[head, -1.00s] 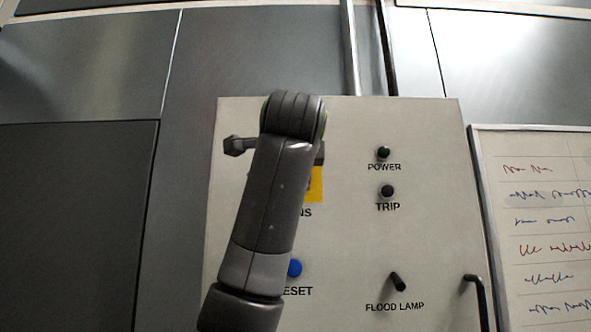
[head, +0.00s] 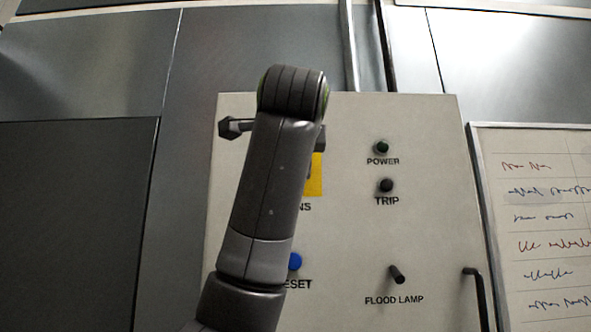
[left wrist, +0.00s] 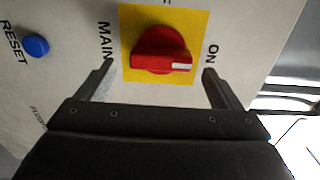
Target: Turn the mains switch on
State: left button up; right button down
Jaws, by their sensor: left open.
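The mains switch is a red knob (left wrist: 160,50) on a yellow plate (left wrist: 128,20) in the left wrist view. Its white mark points right, towards the ON label. Another label at the top edge is cut off. My left gripper (left wrist: 157,82) is open, its two fingers apart with the knob ahead and between them. Nothing is held, and I cannot tell if a finger touches the panel. In the head view my left arm covers the knob; only part of the yellow plate (head: 315,178) shows. My right gripper is not in view.
The pale control panel (head: 430,230) carries a blue RESET button (head: 295,261), a POWER lamp (head: 382,147), a TRIP lamp (head: 386,185) and a FLOOD LAMP toggle (head: 397,274). A dark handle (head: 478,290) is at its lower right. A written whiteboard (head: 540,230) hangs to the right.

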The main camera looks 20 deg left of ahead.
pick_arm(q)
jog(key=b+v, duration=0.5)
jog(key=v, duration=0.9)
jog(key=shift+s, duration=0.15)
jog(key=shift+d, duration=0.1)
